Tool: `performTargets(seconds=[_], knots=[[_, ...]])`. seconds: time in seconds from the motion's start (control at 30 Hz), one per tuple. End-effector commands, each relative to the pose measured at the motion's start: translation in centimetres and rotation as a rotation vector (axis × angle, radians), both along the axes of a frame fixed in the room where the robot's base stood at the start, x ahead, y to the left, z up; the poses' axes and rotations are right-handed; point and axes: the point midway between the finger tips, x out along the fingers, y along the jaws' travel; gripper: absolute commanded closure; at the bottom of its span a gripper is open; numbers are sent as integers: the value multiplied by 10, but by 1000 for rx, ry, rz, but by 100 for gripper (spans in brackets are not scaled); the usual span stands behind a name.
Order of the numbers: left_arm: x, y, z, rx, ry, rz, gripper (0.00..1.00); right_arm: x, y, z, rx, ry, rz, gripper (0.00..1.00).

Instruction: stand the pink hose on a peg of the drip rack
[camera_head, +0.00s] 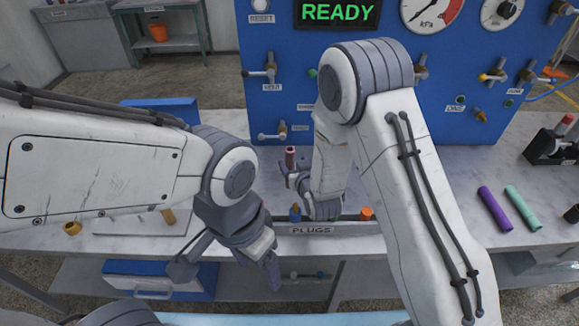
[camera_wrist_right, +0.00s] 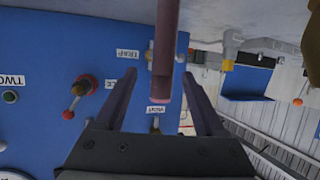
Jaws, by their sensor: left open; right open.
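The pink hose (camera_head: 290,155) stands upright above the counter in the head view; its lower end is hidden behind my right gripper (camera_head: 290,175). In the right wrist view, which is upside down, the hose (camera_wrist_right: 165,45) comes in from the top edge. Its free end lies between the spread fingers of my right gripper (camera_wrist_right: 158,85), with gaps showing on both sides. My left gripper (camera_head: 228,272) is open and empty, low in front of the counter's front edge. I cannot make out the drip rack or what is under the hose.
A purple hose (camera_head: 495,210) and a teal hose (camera_head: 523,208) lie on the counter at right, near a black holder (camera_head: 545,147). A PLUGS strip (camera_head: 312,230) with plugs runs along the front edge. The blue valve panel (camera_head: 450,120) stands behind.

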Motion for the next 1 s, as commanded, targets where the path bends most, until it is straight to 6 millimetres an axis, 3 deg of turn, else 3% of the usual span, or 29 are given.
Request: performTargets(seconds=[0.57, 0.87, 0.97, 1.0], knots=[[0, 0, 25, 0, 0, 0, 30, 56, 18, -22, 0, 1, 1, 28], [0, 0, 24, 0, 0, 0, 30, 61, 20, -25, 0, 2, 1, 28], [0, 0, 24, 0, 0, 0, 30, 60, 20, -25, 0, 2, 1, 59], [0, 0, 24, 0, 0, 0, 30, 60, 20, -25, 0, 2, 1, 74]])
